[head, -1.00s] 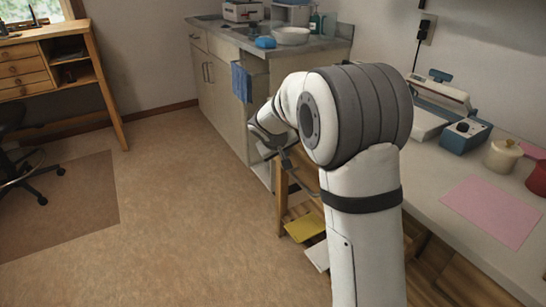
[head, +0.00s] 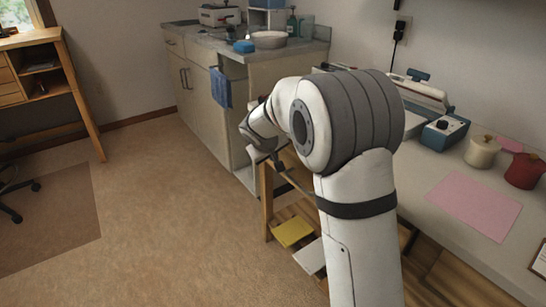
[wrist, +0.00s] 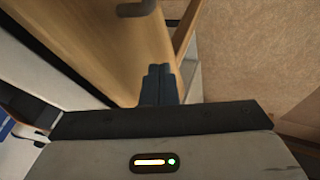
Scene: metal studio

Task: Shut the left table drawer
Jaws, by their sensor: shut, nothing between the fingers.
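The wooden drawer front (wrist: 105,40) fills the upper left of the wrist view. A dark handle (wrist: 137,7) on it shows at the top edge. My gripper (wrist: 158,80) is shut and empty, with its dark fingertips close to the lower right end of this wooden front. I cannot tell whether they touch it. In the head view my arm hides most of the front of the white-topped table (head: 410,185), so how far the drawer stands out is hidden there.
A grey-topped cabinet (head: 205,95) with a blue towel (head: 220,88) stands beyond the table. A yellow item (head: 293,232) lies low by the table's wooden leg. A pink sheet (head: 475,205) and a blue-and-white device (head: 443,130) lie on the table.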

